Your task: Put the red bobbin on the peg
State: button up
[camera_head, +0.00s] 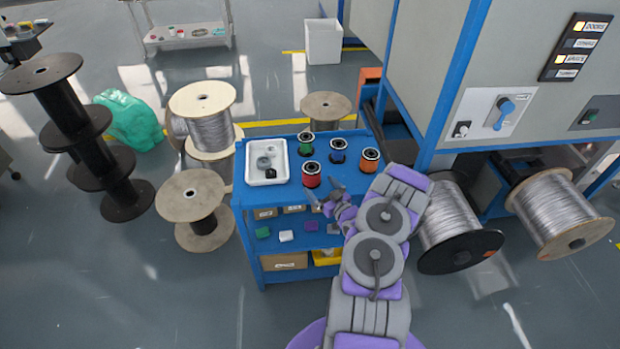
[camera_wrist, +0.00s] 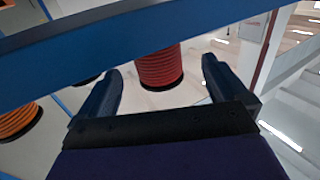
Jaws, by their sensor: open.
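The red bobbin (camera_head: 311,175) stands upright near the front edge of the blue cart's top. In the wrist view the red bobbin (camera_wrist: 160,68) shows between and beyond my two fingers, partly cut off by a blue bar. My gripper (camera_head: 325,196) is open and empty, just in front of the red bobbin at the cart's front edge. Its spread fingers also show in the wrist view (camera_wrist: 163,72), with a gap to the bobbin. I cannot make out a bare peg in either view.
Green (camera_head: 306,143), blue (camera_head: 338,151) and orange (camera_head: 369,160) bobbins stand close behind and right of the red one. A white tray (camera_head: 250,177) with small items is at left. The cart's blue front edge (camera_wrist: 120,52) crosses the wrist view. A blue-framed machine (camera_head: 455,110) stands at right.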

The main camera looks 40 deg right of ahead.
aim_at(312, 173)
jog(key=shift+w+d+f, duration=0.1)
jog(key=shift+w+d, duration=0.5)
jog(key=shift+w, duration=0.3)
jog(key=w, duration=0.1)
jog(key=w+b, duration=0.1)
jog(key=w, duration=0.1)
jog(key=w+r+b, duration=0.1)
jog(key=w, duration=0.1)
jog(key=shift+a, duration=0.3)
jog(key=shift+d, duration=0.1)
jog(key=shift+s+d, duration=0.1)
jog(key=shift+d, duration=0.2)
jog(key=shift+c, duration=1.4)
jog(key=shift+a, duration=0.25)
jog(key=c, duration=0.9)
jog(key=shift+d, duration=0.1)
jog(key=shift+r, duration=0.15)
